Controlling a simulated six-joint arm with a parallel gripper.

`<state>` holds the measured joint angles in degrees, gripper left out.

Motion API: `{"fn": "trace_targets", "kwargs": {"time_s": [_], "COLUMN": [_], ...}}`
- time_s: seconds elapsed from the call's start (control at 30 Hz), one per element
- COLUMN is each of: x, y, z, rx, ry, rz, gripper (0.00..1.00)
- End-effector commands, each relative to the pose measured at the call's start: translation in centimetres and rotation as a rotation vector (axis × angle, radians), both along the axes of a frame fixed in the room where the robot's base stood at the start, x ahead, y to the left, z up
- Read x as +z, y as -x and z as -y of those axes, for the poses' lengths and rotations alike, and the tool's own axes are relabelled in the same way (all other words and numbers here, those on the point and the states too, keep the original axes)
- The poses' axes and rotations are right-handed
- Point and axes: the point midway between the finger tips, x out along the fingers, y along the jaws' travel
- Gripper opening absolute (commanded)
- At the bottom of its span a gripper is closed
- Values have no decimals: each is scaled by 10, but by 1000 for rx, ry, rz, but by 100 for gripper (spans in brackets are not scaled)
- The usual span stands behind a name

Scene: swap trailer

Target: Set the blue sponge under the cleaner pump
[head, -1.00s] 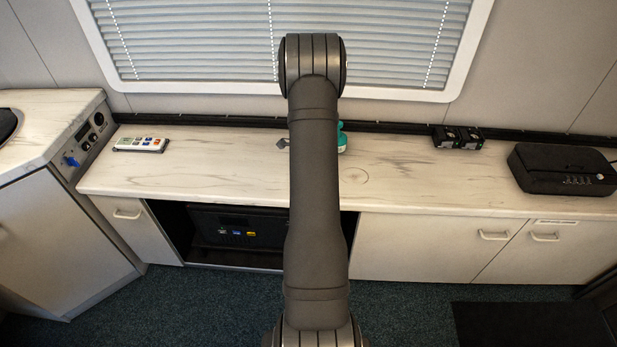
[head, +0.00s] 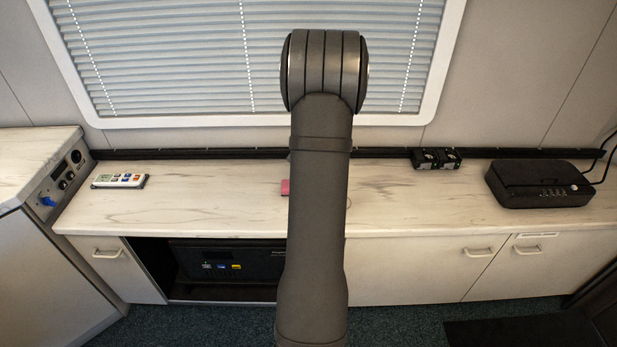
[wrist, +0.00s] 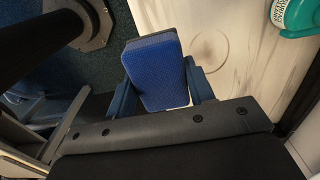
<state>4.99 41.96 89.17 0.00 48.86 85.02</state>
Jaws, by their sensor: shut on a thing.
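My gripper (wrist: 160,84) shows in the wrist view with its two fingers on either side of the blue sponge (wrist: 152,66). It is shut on the sponge and holds it over the counter's front edge, as seen in that view. The cleaner pump (wrist: 298,14), a teal bottle with a white label, is cut off at the wrist view's top right corner, apart from the sponge. In the head view my arm hides the gripper, the blue sponge and the cleaner pump.
The marbled counter (head: 220,205) has clear room left of my arm. A small pink thing (head: 285,187) shows there, partly behind my arm. A remote-like keypad (head: 119,181) lies at left.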

Motion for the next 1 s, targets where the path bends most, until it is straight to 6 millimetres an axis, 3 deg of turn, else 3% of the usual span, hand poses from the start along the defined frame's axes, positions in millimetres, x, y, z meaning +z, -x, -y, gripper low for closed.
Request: {"fn": "trace_targets", "kwargs": {"time_s": [0.2, 0.37, 1.0], "x": [3, -3, -47], "y": [4, 7, 40], "z": [5, 0, -37], "rx": [19, 152, 1213], "ry": [0, 0, -2], "rz": [-1, -1, -2], "gripper": [27, 27, 27]}}
